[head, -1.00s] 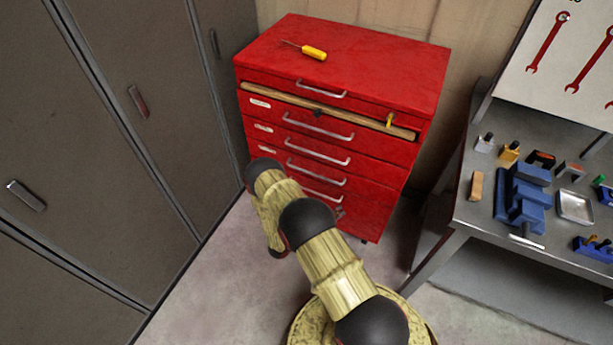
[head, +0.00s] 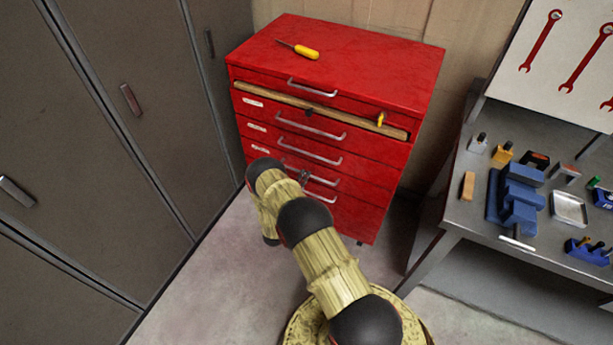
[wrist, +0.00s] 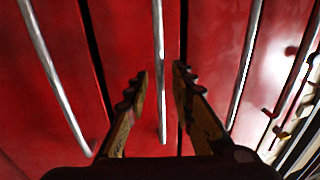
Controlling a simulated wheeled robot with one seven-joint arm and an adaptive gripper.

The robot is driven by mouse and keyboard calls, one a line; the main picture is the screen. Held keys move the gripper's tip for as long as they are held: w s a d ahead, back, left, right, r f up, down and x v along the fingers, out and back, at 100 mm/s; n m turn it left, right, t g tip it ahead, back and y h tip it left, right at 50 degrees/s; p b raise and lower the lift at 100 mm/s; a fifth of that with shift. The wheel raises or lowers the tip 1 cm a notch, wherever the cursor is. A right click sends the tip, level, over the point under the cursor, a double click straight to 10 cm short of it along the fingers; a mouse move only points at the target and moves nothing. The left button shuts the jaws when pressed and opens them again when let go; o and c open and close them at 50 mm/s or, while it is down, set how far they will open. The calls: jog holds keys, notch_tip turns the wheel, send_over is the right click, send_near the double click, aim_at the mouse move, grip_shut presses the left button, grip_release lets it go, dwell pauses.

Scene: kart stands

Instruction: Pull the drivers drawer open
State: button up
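The red tool cabinet (head: 400,165) stands against the wall, with several drawers, each with a silver bar handle. The visible drawers look shut. Small white labels (head: 257,127) sit at the left of some drawers; I cannot read which is the drivers drawer. My gripper (head: 303,177) is small and partly hidden by my arm, in front of the lower drawers. In the wrist view my gripper (wrist: 162,72) is open, its two fingers apart. One drawer handle (wrist: 160,45) lines up with the gap between them; I cannot tell whether it touches either finger.
A yellow screwdriver (head: 305,52) lies on the cabinet top. A wooden strip (head: 340,111) with a yellow item crosses the front below the top drawer. Grey lockers (head: 90,130) stand close at left, a metal workbench (head: 480,215) at right. The floor in front is clear.

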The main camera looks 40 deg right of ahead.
jog(key=shift+x, duration=1.2)
jog(key=shift+c, duration=1)
jog(key=c, duration=0.4)
grip_shut()
